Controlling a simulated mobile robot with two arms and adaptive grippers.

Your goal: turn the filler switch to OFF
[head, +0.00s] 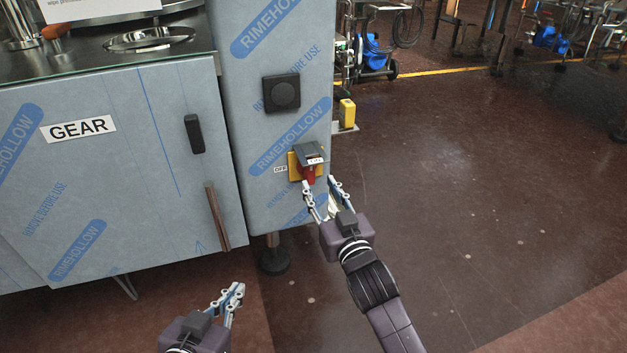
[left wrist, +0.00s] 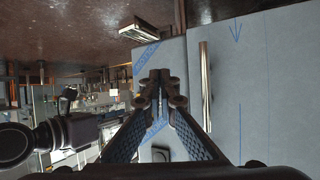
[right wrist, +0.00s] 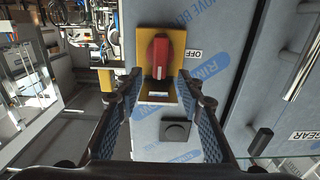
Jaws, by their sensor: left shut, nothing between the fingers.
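The filler switch is a red knob (right wrist: 158,58) on a yellow plate (right wrist: 143,38), on the blue-grey film-wrapped cabinet. A dark hood with a white ON label (head: 315,160) sits above the knob in the head view. An OFF label (head: 280,169) is to its left. In the right wrist view the knob's handle stands nearly upright, slightly tilted, in line with the white label. My right gripper (head: 322,184) is open just in front of the switch, one finger towards each side; contact cannot be told. My left gripper (head: 236,290) is shut and empty, low and left.
A black square button (head: 282,93) is above the switch. The GEAR cabinet (head: 90,200) with a dark latch (head: 194,134) and a long handle (head: 217,216) is to the left. A yellow box (head: 347,113) stands behind the cabinet edge. The floor (head: 480,200) to the right is clear.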

